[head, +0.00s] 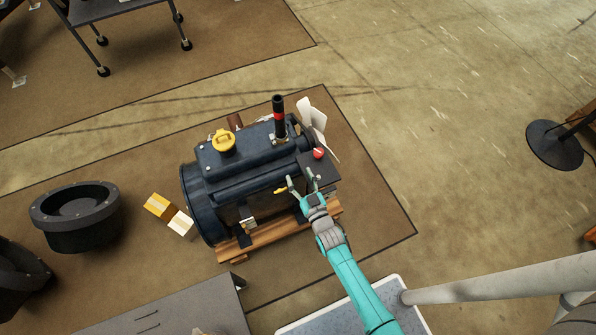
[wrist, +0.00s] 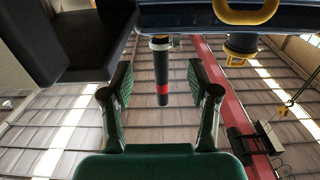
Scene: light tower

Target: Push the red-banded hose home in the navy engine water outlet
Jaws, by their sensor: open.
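The black hose with a red band (head: 279,117) stands upright on top of the navy engine (head: 212,160), near its fan end. In the wrist view the picture is inverted, and the hose (wrist: 162,72) points down from the engine edge. A pale metal ring or clamp shows at its base; the outlet itself and how deep the hose sits cannot be made out. My gripper (head: 301,179) is open and empty at the engine's near side, apart from the hose. In the wrist view the hose appears between the two spread fingers (wrist: 158,82), farther off than the fingertips.
A black box (head: 321,176) with a red knob (head: 318,153) sits close right of my gripper. A white fan (head: 314,121), yellow cap (head: 223,141) and yellow handle (head: 280,190) are on the engine. The engine rests on wooden beams (head: 270,237).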

